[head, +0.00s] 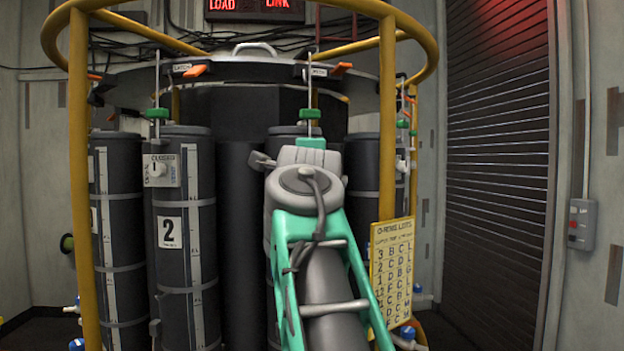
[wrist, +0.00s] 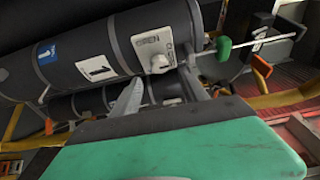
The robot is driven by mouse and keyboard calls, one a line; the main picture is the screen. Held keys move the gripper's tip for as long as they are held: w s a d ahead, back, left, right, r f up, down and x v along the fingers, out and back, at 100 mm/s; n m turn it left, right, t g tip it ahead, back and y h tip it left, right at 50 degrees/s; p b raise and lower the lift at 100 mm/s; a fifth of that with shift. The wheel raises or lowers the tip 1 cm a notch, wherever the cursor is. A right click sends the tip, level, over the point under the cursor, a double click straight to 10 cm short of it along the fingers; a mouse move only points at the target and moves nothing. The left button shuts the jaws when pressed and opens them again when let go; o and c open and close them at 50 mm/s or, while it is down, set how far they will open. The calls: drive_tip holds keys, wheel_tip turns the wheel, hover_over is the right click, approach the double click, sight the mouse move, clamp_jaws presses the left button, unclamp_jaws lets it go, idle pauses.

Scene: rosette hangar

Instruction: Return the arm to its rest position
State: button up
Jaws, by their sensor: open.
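My arm rises through the middle of the head view, green and grey, in front of the dark cylinder rack. Its end is mostly hidden behind its own wrist, with only a grey tip showing at the left. In the wrist view my gripper (wrist: 158,88) is open, its two grey fingers apart with nothing held between them. Beyond them lies a dark cylinder (wrist: 70,58) with a "1" label and a white valve knob (wrist: 159,63) beside the word OPEN. I cannot tell whether a finger touches it.
A yellow tubular frame (head: 79,180) rings the cylinders. A cylinder labelled 2 (head: 185,270) stands left of my arm. A yellow lot chart (head: 392,273) hangs close on the right. A shutter door (head: 497,170) and a grey wall box (head: 582,224) are farther right.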

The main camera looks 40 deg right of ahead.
drive_tip(key=shift+s+a, duration=0.2)
drive_tip(key=shift+s, duration=0.05)
